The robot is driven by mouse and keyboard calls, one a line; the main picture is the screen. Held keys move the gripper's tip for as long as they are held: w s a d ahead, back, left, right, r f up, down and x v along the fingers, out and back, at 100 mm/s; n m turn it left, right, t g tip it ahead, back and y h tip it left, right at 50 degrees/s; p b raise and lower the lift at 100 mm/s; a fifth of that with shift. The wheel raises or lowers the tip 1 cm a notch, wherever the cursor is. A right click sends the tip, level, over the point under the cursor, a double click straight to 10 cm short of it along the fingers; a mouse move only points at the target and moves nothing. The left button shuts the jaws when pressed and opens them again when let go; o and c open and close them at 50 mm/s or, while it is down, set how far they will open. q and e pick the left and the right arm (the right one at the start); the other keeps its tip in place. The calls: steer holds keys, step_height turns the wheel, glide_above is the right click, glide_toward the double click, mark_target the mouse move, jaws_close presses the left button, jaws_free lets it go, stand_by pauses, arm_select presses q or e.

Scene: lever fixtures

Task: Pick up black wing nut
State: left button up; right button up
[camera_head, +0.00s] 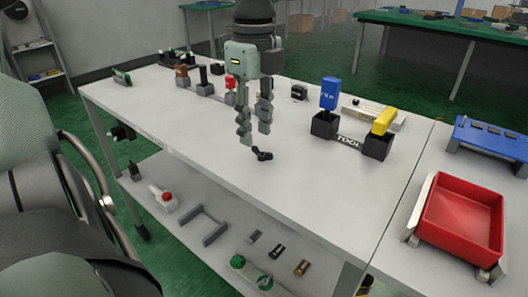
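The black wing nut (263,155) lies on the white bench top near its middle. My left gripper (255,133) points down just above and behind it, its two fingers apart with nothing between them. The wing nut lies near the fingertips, a little to the right of the longer, left-hand finger. Whether a finger touches it cannot be told. My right gripper is not in view.
A black tool holder (350,141) with blue and yellow pieces stands to the right. A red tray (462,212) is further right. Small fixtures (203,82) line the back left. The bench front around the wing nut is clear.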

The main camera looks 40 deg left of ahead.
mark_target(255, 146)
arm_select(q)
step_height(255, 146, down, 4)
steer(key=shift+a+r, duration=0.1)
steer(key=shift+r, duration=0.15)
jaws_close()
steer(key=shift+w+r, duration=0.1)
steer(key=shift+r, duration=0.05)
